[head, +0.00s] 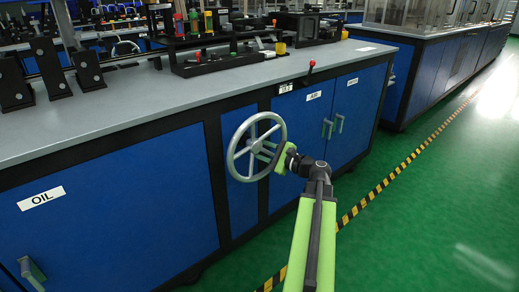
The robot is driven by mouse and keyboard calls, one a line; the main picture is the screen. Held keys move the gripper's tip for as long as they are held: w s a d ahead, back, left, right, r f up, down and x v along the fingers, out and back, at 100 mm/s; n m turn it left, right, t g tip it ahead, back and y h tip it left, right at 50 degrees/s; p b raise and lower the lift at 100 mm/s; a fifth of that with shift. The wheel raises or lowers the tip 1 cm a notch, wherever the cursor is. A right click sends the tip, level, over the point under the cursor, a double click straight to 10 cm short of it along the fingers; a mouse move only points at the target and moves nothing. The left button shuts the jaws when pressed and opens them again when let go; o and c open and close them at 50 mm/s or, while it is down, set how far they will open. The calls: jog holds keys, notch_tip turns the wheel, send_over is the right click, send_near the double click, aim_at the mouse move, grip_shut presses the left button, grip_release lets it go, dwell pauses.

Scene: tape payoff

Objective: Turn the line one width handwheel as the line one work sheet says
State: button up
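The grey spoked handwheel (256,146) is upright on the blue front of the bench, in the middle of the head view. My gripper (277,160), with green fingers, is at the wheel's right side. It overlaps the right part of the rim in the picture. Whether the fingers touch the rim or close on it cannot be told from here. Part of the wheel's right side is hidden behind the gripper. No work sheet that I can read is in view, and no line number shows on the wheel.
The long bench (150,100) has blue doors labelled OIL (41,197) and AIR (313,96). A red-knobbed lever (309,73) stands at its edge, right of the wheel. Machine parts (215,50) sit on top. Green floor (430,200) with a yellow-black stripe (390,181) is clear at right.

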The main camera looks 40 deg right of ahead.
jog(key=shift+c, duration=0.4)
grip_shut()
dwell(0.9)
jog(key=shift+d, duration=0.15)
jog(key=shift+r, duration=0.1)
